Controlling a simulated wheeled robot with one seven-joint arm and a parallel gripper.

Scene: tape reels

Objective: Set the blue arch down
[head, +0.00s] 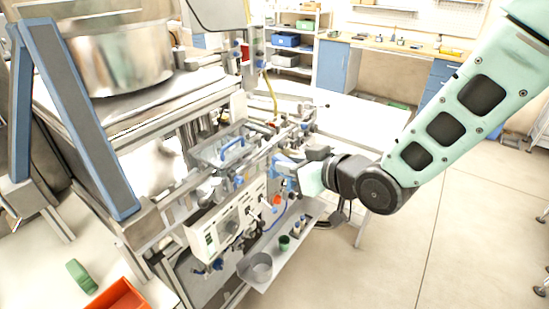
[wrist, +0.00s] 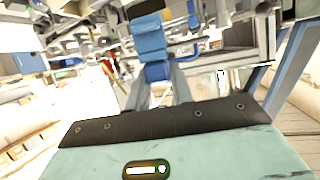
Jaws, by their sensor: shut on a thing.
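My gripper (head: 284,171) reaches in from the right, low in front of the machine in the head view. In the wrist view its grey fingers (wrist: 160,88) are closed on a blue piece, the blue arch (wrist: 157,72), at their tips. The arch is seen nearly end-on, so its curve does not show, and its lower part is hidden between the fingers. In the head view the arch is hard to separate from the blue and grey machine parts around the fingertips. I cannot tell whether it touches anything beneath it.
A clear tray (head: 208,157) with a thin blue curved bar stands left of my gripper. A shelf below holds a metal cup (head: 258,268) and small containers. A green arch (head: 80,276) and a red tray (head: 121,296) lie lower left. Open floor (head: 465,230) lies right.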

